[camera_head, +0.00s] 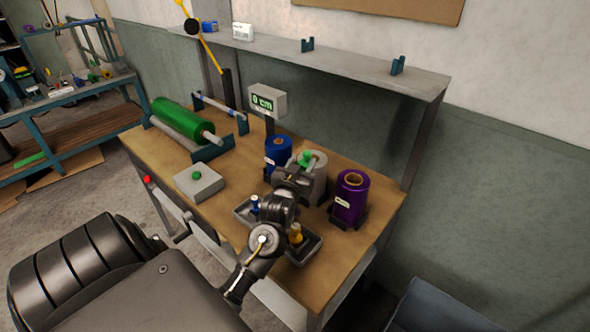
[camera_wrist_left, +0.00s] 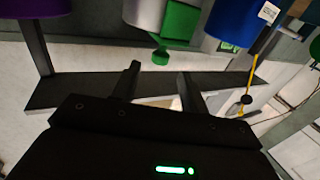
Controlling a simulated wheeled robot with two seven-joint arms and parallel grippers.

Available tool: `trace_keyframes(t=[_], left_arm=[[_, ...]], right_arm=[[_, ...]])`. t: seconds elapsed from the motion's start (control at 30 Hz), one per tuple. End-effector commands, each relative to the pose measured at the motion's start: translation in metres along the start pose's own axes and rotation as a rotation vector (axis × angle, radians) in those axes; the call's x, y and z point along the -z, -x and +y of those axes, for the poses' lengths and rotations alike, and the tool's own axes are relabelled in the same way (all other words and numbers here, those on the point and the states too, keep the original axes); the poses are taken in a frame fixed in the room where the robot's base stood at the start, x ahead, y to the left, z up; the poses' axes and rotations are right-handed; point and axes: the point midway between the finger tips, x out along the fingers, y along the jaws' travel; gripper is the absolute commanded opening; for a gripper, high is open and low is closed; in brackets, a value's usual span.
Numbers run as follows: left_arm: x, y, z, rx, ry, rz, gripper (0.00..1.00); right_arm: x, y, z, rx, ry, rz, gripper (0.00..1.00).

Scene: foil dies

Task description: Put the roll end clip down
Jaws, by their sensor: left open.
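The roll end clip, a small green piece (camera_head: 305,158), shows at the upper part of the silver-grey roll (camera_head: 320,172). In the left wrist view the green clip (camera_wrist_left: 180,25) is beside the silver roll (camera_wrist_left: 143,12), with a small green knob below it. My left gripper (camera_head: 292,176) is in front of the silver roll and hides part of it. In the left wrist view the fingers of my left gripper (camera_wrist_left: 158,85) are apart with nothing held between them. The clip lies beyond the fingertips. My right gripper is not in view.
A blue roll (camera_head: 278,150) and a purple roll (camera_head: 350,197) flank the silver one. A dark tray (camera_head: 308,250) with blue and yellow-handled pieces lies below my arm. A green roll (camera_head: 183,120), grey button box (camera_head: 198,183) and display (camera_head: 267,102) stand on the wooden bench (camera_head: 240,225).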

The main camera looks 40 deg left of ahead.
Motion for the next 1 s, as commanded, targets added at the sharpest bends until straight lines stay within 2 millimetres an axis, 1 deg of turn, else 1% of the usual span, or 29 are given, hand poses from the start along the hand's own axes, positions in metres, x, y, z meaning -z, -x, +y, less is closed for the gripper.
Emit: trace_keyframes(t=[0.03,0.2,0.3,0.4,0.5,0.6,1.0], left_arm=[[-0.004,0.012,0.001,-0.001,0.002,-0.002,0.44],[-0.004,0.048,0.001,-0.001,0.002,-0.001,0.44],[-0.002,0.065,0.001,-0.001,0.003,0.000,0.44],[-0.002,0.077,0.001,-0.001,0.000,-0.001,0.44],[-0.001,0.085,0.000,-0.001,0.001,-0.001,0.44],[-0.001,0.087,0.000,0.000,0.000,-0.001,0.44],[0.000,0.087,0.000,0.000,0.000,0.000,0.44]], right_arm=[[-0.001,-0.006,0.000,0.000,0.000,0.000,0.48],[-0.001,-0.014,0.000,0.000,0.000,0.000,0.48],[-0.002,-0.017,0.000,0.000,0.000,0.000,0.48],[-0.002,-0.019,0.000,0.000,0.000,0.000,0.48],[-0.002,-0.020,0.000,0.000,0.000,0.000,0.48],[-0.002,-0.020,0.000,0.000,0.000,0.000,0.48],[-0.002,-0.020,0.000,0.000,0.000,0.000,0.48]])
